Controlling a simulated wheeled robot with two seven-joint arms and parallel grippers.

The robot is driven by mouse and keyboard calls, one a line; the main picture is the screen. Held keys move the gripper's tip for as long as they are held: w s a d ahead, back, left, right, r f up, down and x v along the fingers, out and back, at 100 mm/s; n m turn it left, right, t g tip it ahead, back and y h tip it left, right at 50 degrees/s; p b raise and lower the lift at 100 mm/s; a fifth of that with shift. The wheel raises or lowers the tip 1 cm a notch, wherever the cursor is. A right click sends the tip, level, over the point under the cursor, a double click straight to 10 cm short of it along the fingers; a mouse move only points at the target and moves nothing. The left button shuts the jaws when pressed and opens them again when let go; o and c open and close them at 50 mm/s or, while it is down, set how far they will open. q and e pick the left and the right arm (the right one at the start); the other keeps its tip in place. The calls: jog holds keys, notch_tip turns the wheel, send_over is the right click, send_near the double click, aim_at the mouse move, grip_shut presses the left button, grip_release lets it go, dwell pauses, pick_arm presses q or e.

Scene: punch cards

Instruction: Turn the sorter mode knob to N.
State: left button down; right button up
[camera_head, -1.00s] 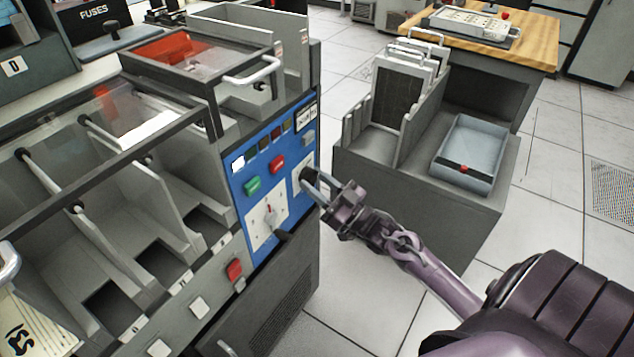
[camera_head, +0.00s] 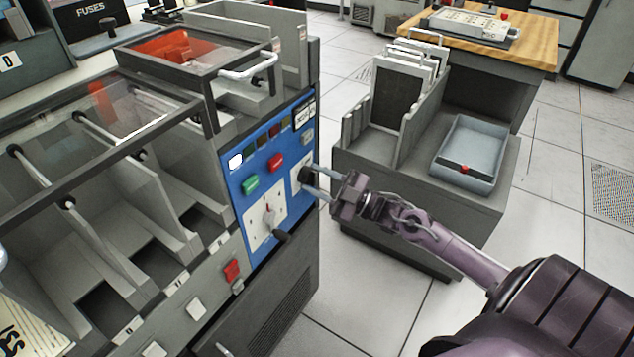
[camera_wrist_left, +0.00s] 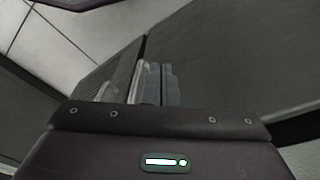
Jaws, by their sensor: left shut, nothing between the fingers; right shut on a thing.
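The sorter's blue control panel (camera_head: 245,215) faces right in the head view. A black knob (camera_head: 304,174) sits on a white plate at its right side, and its marks are too small to read. My right gripper (camera_head: 314,182) reaches in from the right, with its fingers closed around this knob. The fingers partly cover the knob and plate. A second dial with a red-tipped pointer (camera_head: 268,211) sits lower left on a white plate. My left gripper (camera_wrist_left: 150,84) is shut and empty in the left wrist view, its fingers against a dark grey surface.
Green (camera_head: 250,185) and red (camera_head: 276,162) buttons sit near the knob. A black lever (camera_head: 281,237) sticks out below. Sorter pockets lie to the left. A grey cart with a tray (camera_head: 468,150) stands behind my right forearm. Tiled floor is open at right.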

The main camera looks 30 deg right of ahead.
jog(key=n+g, duration=0.1)
jog(key=n, duration=0.1)
jog(key=shift+r+n, duration=0.1)
jog(key=shift+n, duration=0.2)
jog(key=n+g, duration=0.1)
jog(key=n, duration=0.2)
jog(key=shift+d+r+y, duration=0.1)
jog(key=shift+y, duration=0.2)
jog(key=n+g, duration=0.2)
jog(key=n, duration=0.2)
jog(key=shift+r+p, duration=0.15)
jog(key=shift+p, duration=0.25)
pick_arm(q)
jog(key=shift+s+a+r+g+y, duration=0.3)
jog(key=shift+a+g, duration=0.1)
jog(key=shift+a, duration=0.25)
pick_arm(e)
jog(key=shift+n+h, duration=0.4)
jog(key=shift+n, duration=0.7)
jog(key=o, duration=1)
jog(key=shift+d, duration=0.1)
